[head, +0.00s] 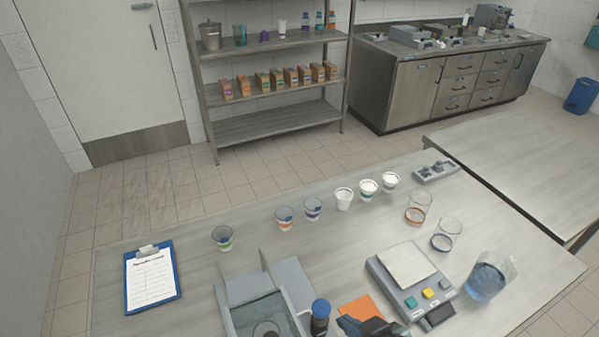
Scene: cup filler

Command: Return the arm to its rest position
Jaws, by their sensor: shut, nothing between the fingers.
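My gripper (374,326) shows only in part at the bottom edge of the head view, dark and low over the near side of the table. It is shut and holds nothing; the rest of my arm is out of the picture. Just behind it lies an orange square (358,309). A scale (412,282) with a pale plate and coloured buttons stands to its right. A dark bottle with a blue cap (320,312) stands to its left.
A grey open box (238,316) and a blue clipboard (150,276) are left. Several small cups (285,218) run across the table (200,266), with two clear glasses (446,234) and a blue-tinted beaker (489,278) right. A shelf (265,122) stands behind.

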